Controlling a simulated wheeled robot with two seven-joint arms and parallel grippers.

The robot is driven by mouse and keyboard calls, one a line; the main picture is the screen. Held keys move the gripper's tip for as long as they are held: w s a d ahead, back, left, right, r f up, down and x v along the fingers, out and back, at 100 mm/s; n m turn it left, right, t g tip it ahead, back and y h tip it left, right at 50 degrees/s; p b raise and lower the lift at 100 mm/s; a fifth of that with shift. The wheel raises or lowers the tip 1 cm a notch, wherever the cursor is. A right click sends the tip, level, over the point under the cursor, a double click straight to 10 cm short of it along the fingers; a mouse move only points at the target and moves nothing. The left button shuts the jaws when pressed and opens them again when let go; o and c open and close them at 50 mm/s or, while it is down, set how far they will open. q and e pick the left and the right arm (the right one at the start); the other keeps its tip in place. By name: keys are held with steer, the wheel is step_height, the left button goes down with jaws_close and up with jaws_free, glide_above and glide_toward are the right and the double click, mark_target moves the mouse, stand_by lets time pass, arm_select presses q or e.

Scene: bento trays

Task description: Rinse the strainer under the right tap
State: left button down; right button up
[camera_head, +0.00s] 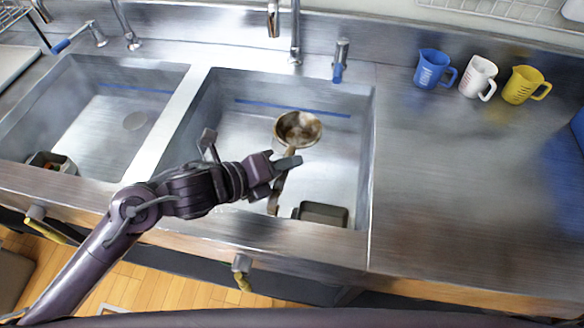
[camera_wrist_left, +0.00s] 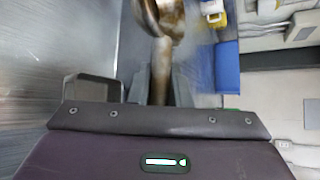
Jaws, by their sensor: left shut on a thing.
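The strainer (camera_head: 298,127) is a round brownish bowl with a handle, held over the right sink basin in the head view. My left gripper (camera_head: 284,168) is shut on its handle, and the bowl points away toward the back of the basin. In the left wrist view the strainer (camera_wrist_left: 165,15) shows at the top, with its handle running down between the fingers of my left gripper (camera_wrist_left: 160,88). The right tap (camera_head: 295,35) stands behind the right basin, its spout (camera_head: 273,18) above and behind the strainer. My right gripper is not in view.
A dark rectangular tray (camera_head: 321,214) lies at the front of the right basin (camera_head: 345,150). A lever with a blue handle (camera_head: 338,72) stands right of the tap. Blue (camera_head: 432,68), white (camera_head: 478,76) and yellow (camera_head: 524,85) jugs stand on the otherwise clear right counter. The left basin (camera_head: 100,120) holds a small container (camera_head: 50,163).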

arm_select(q)
steer(key=w+a+f+b, duration=0.1)
steer(key=w+a+f, duration=0.1)
steer(key=w+a, duration=0.3)
steer(key=shift+w, duration=1.95)
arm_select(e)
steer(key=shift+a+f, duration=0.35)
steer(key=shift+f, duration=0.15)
arm_select(q)
steer(key=shift+a, duration=0.1)
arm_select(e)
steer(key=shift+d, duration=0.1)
